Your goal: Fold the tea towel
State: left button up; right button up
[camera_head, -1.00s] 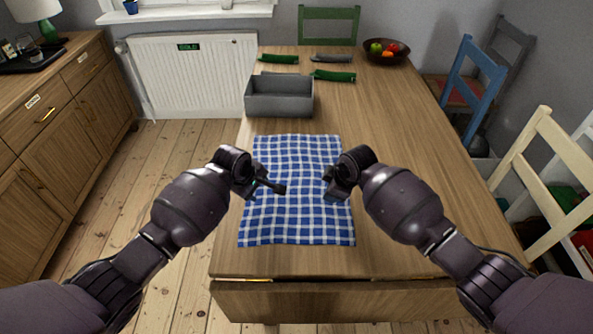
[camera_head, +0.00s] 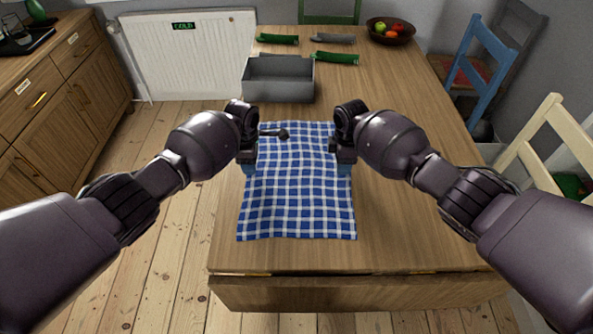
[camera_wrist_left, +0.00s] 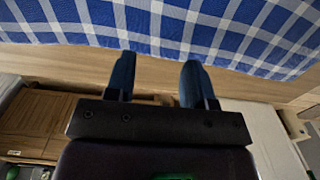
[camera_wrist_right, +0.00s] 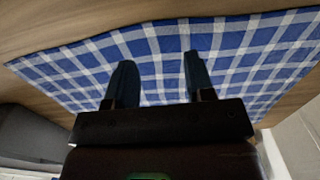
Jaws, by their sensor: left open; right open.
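The blue and white checked tea towel (camera_head: 297,200) lies spread flat on the wooden table, slightly rippled. My left gripper (camera_head: 249,168) is at the towel's left edge, towards its far half, with its fingers apart and empty. In the left wrist view the open fingers (camera_wrist_left: 156,82) point at the towel (camera_wrist_left: 215,30). My right gripper (camera_head: 344,168) is at the towel's right edge, level with the left one. In the right wrist view its open fingers (camera_wrist_right: 158,80) show against the towel (camera_wrist_right: 225,50). Whether the fingertips touch the cloth I cannot tell.
A grey open box (camera_head: 278,80) stands just beyond the towel's far edge. The table (camera_head: 410,190) is clear to the right. Chairs (camera_head: 480,75) stand on the right side.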

pick_arm(q)
jog(key=shift+f, duration=1.25)
pick_arm(e)
jog(key=shift+f, duration=1.2)
pick_arm(q)
jog(key=shift+f, duration=0.15)
jog(key=shift+c, duration=0.2)
pick_arm(e)
jog(key=shift+f, duration=0.2)
jog(key=shift+c, duration=0.2)
pick_arm(q)
jog(key=shift+s, duration=0.1)
grip_shut()
pick_arm(e)
grip_shut()
jog(key=shift+s, duration=0.1)
